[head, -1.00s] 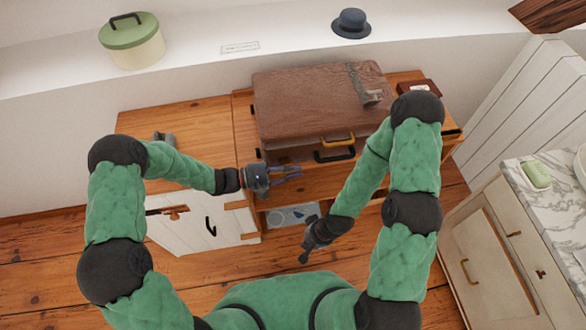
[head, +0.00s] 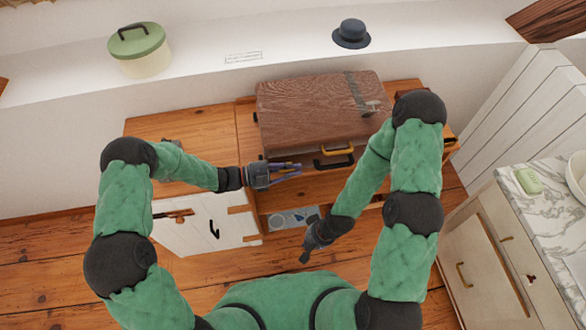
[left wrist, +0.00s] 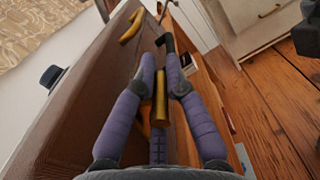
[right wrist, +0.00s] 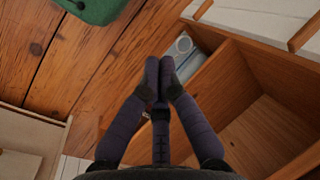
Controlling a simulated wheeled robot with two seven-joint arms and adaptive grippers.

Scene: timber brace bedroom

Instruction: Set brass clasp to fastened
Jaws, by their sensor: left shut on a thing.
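The brown case (head: 315,112) lies on the wooden cabinet, with a yellow handle (head: 336,149) on its front. My left gripper (head: 299,171) is at the front left of the case. In the left wrist view, my left gripper (left wrist: 160,66) is shut on the brass clasp (left wrist: 160,98), a narrow upright brass piece between its fingers. The clasp cannot be made out in the head view, and its latch position is not clear. My right gripper (head: 305,259) is low in front of the cabinet, empty; its fingertips (right wrist: 160,64) look closed together in the right wrist view.
The wooden cabinet (head: 205,130) has bare top to the left. A green-lidded pot (head: 143,60) and a dark hat (head: 351,35) stand on the ledge behind. A marble counter (head: 535,215) is at the right.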

